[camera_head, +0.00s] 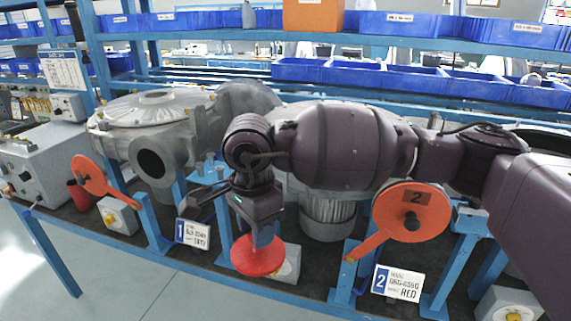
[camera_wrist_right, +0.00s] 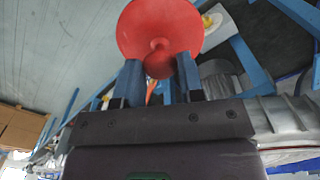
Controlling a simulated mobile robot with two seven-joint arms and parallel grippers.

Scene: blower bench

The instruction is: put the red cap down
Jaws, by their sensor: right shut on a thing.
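The red cap (camera_head: 257,262) is a round disc with a small knob on one face. My right gripper (camera_head: 260,235) is shut on that knob, and the disc hangs below the fingers over the front edge area of the bench. In the right wrist view, the red cap (camera_wrist_right: 160,22) fills the top middle, with its knob between the two blue fingers of my right gripper (camera_wrist_right: 159,64). Whether the disc touches anything beneath it cannot be told. My left gripper is not in view.
A similar paddle (camera_head: 88,175) is at left, near a sign numbered 1 (camera_head: 192,234). Grey blower housings (camera_head: 150,108) stand behind. Blue bins (camera_head: 415,79) line the rack.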

